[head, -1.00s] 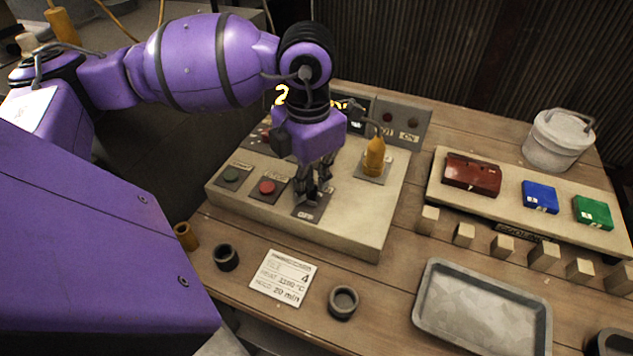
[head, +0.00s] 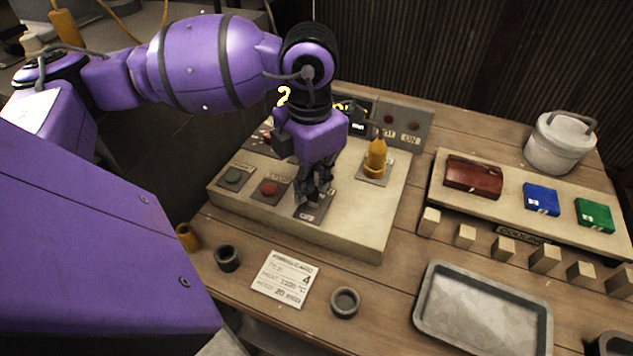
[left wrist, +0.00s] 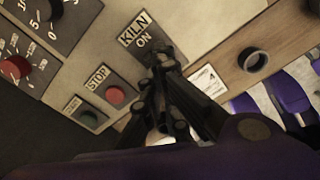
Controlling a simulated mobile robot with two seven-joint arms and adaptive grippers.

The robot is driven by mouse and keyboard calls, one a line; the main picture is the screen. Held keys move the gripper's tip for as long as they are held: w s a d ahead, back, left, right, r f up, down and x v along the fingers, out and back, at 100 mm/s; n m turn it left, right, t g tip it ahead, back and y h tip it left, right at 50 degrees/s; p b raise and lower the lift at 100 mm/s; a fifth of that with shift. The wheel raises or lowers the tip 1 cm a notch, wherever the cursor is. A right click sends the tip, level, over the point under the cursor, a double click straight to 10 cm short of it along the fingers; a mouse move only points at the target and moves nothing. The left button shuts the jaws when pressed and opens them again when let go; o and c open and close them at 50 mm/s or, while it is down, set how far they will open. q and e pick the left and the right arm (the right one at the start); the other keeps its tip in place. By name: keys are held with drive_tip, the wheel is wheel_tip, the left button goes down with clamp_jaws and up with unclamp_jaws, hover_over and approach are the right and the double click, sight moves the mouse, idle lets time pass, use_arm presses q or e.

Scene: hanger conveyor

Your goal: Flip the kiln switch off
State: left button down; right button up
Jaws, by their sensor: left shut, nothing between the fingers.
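The kiln switch plate (head: 314,213) is a dark rectangle near the front edge of the beige control panel (head: 350,237). In the left wrist view its plate (left wrist: 143,50) reads "KILN" and "ON". My left gripper (head: 310,199) points down at this plate, fingers shut with nothing between them. In the left wrist view the fingertips (left wrist: 160,58) are at the plate's lower part. They hide the switch lever, so I cannot tell its position or whether they touch it. My right gripper is not in view.
A red stop button (head: 269,188) and a green button (head: 233,176) sit left of the switch. A yellow-orange handle (head: 376,158) stands upright to its right. A card (head: 284,279), a dark ring (head: 344,301) and a metal tray (head: 424,318) lie in front.

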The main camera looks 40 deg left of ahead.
use_arm(q)
wheel_tip(320, 180, up, 2)
drive_tip(key=shift+d+r+p, duration=0.15)
drive_tip(key=shift+p, duration=0.4)
wheel_tip(320, 180, up, 3)
drive_tip(key=shift+p, duration=0.6)
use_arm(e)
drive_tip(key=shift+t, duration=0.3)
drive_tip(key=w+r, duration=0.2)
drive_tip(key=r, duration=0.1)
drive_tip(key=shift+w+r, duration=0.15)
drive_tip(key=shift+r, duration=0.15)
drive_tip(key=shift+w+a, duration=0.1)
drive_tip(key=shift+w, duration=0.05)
